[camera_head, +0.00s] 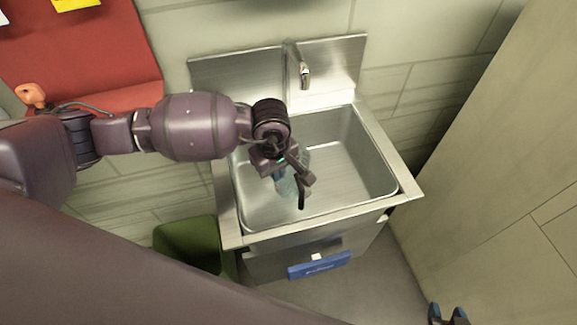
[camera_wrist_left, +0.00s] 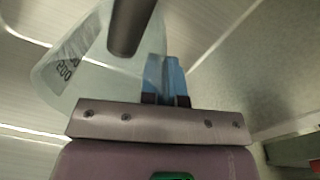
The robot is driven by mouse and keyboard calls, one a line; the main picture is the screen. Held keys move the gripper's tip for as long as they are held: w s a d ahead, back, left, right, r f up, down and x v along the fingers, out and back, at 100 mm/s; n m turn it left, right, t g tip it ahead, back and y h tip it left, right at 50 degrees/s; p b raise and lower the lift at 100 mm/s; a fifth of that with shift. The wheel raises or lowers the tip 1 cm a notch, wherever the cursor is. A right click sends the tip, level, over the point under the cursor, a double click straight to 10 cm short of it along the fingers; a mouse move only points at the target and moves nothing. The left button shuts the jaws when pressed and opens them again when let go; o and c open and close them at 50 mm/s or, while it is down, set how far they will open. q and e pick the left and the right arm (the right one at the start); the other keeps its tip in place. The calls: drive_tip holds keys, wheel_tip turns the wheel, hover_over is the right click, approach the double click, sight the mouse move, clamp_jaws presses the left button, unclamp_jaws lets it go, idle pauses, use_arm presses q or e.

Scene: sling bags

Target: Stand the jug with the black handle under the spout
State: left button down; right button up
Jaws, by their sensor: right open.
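The jug (camera_head: 288,186) is pale and see-through with a black handle (camera_head: 301,197). It is in the sink basin, partly hidden by my left gripper (camera_head: 284,178). In the left wrist view the jug (camera_wrist_left: 75,75) has dark markings and looks tilted, and its handle (camera_wrist_left: 130,25) is close to the lens. The blue fingers of my left gripper (camera_wrist_left: 165,75) are close together at the jug's edge, shut on it. The spout (camera_head: 304,74) is on the sink's back wall, behind and above my gripper. My right gripper (camera_head: 447,314) is open and empty at the bottom right edge.
The steel sink (camera_head: 406,190) has a raised rim and free basin floor to the right of the jug. A green bin (camera_head: 185,240) stands at the sink's front left. A red panel (camera_head: 90,55) is at upper left. A pale wall (camera_head: 500,170) bounds the right.

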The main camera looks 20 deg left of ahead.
sight(288, 168)
use_arm(q)
drive_tip(key=shift+w+d, duration=1.05)
drive_tip(key=shift+w, duration=0.1)
drive_tip(key=shift+w+d+f, duration=0.1)
drive_tip(key=shift+w+f, duration=0.05)
drive_tip(key=shift+f, duration=0.4)
drive_tip(key=shift+f, duration=0.1)
drive_tip(key=shift+f, duration=0.1)
drive_tip(key=c, duration=1.3)
unclamp_jaws()
